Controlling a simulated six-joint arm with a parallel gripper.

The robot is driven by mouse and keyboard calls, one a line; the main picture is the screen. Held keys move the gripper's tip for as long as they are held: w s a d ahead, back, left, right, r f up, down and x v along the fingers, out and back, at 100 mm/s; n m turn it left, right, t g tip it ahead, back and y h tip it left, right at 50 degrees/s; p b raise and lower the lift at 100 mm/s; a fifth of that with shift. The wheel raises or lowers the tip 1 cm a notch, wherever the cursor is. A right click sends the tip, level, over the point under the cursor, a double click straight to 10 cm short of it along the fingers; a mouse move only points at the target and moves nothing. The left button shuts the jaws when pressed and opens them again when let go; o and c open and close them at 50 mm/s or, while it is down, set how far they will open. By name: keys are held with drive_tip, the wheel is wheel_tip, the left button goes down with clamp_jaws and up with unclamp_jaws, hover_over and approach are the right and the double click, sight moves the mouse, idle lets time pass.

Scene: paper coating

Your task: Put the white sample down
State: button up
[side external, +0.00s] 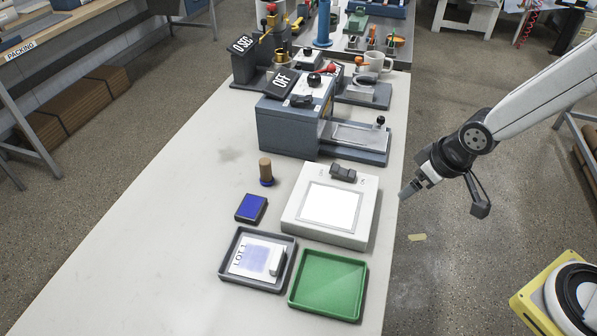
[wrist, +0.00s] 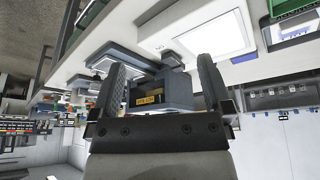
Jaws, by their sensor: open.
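I cannot tell which of these is the white sample. My gripper (side external: 408,191) is beyond the table's right edge, apart from everything. In the wrist view my gripper (wrist: 161,70) has its two fingers spread, with nothing held between them.
A white light box (side external: 361,219) with a bright panel stands nearest my gripper. An empty green tray (side external: 328,284), a blue pad (side external: 251,208) and a wooden-handled stamp (side external: 265,170) stand around it. A blue-grey machine (side external: 285,127) is behind. The table's left side is clear.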

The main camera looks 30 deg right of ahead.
drive_tip(key=s+d+r+m+g, duration=0.1)
drive_tip(key=s+d+m, duration=0.1)
drive_tip(key=s+d, duration=0.2)
drive_tip(key=shift+d+r+g+h, duration=0.3)
drive_tip(key=shift+d+g, duration=0.1)
drive_tip(key=shift+d, duration=0.25)
